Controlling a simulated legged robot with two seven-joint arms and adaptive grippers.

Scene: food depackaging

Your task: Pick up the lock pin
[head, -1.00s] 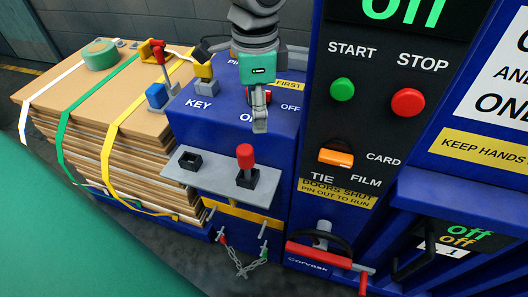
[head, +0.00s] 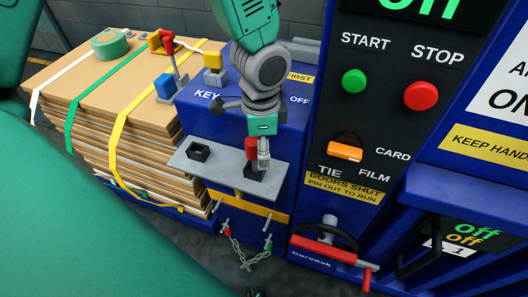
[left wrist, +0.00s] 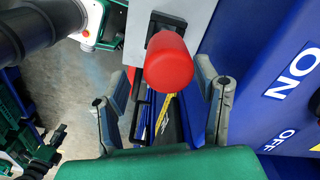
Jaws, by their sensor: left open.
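The lock pin, a red-knobbed pin (head: 251,146), stands upright in a black socket (head: 254,172) on a grey shelf at the front of the blue cabinet. My left gripper (head: 259,156) is right at the knob in the head view and partly covers it. In the left wrist view the red knob (left wrist: 168,65) is large, just beyond and between the spread fingers of my left gripper (left wrist: 162,105). The fingers are open, with gaps on both sides of the knob. The pin's shaft is hidden beneath the knob. My right gripper is not identifiable.
An empty black socket (head: 198,151) is left on the same grey shelf (head: 224,175). Below hang red and green pins on a chain (head: 240,253). The control panel (head: 350,200) stands close on the right. Strapped cardboard (head: 120,150) is stacked on the left.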

